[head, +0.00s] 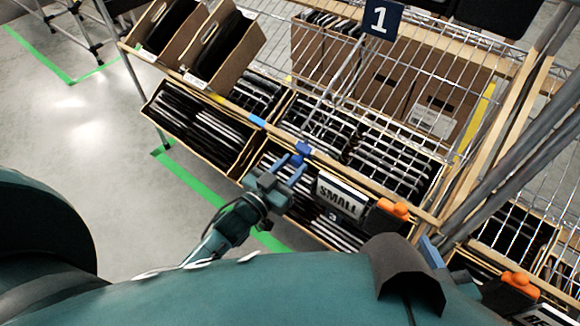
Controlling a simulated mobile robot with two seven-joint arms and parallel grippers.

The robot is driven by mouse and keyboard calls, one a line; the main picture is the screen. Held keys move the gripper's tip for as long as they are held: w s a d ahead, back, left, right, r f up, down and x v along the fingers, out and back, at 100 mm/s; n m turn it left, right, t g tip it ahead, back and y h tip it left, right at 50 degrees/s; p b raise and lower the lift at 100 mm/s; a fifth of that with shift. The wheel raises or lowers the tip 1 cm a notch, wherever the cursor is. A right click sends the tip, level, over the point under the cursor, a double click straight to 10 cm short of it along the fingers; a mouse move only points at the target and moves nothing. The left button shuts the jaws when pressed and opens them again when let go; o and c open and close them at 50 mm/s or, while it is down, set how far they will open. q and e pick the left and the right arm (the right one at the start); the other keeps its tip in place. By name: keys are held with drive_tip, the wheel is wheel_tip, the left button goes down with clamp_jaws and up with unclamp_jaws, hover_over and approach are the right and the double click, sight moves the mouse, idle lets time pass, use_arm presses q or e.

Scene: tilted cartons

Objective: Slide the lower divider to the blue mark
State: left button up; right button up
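A small dark-blue piece (303,149), which looks like the divider's grip, stands at the front rail of the lower carton row in the head view. A light-blue mark (256,121) lies on that rail, up and left of the piece. My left gripper (286,168) is at the rail, just below the blue piece. Its two fingers are apart, with a visible gap between them. The blue piece is close to the fingertips; I cannot tell whether they touch it. The rest of the divider is hidden among the wires and cartons.
Tilted cartons (186,136) of dark flat items fill the rack. A "SMALL" sign (341,196) and an orange-topped device (393,208) sit right of my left gripper. Wire mesh and a "1" sign (381,18) are above. The floor (85,140) at left is clear.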

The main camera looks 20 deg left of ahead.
use_arm(q)
clamp_jaws()
drive_tip(key=w+a, duration=0.2)
drive_tip(key=a, duration=0.5)
drive_tip(key=w+a, duration=0.3)
drive_tip(key=a, duration=0.4)
use_arm(e)
drive_tip(key=shift+s, duration=0.1)
use_arm(q)
drive_tip(key=shift+a, duration=0.1)
drive_tip(key=shift+o, duration=2.4)
unclamp_jaws()
drive_tip(key=p+v, duration=0.3)
drive_tip(key=v, duration=1)
use_arm(e)
drive_tip(key=shift+s+d+r+m, duration=0.2)
drive_tip(key=shift+d+r+m, duration=0.1)
drive_tip(key=shift+r, duration=0.3)
drive_tip(key=shift+s+d+r+m, duration=0.2)
drive_tip(key=shift+r+m, duration=0.1)
drive_tip(key=shift+r, duration=0.25)
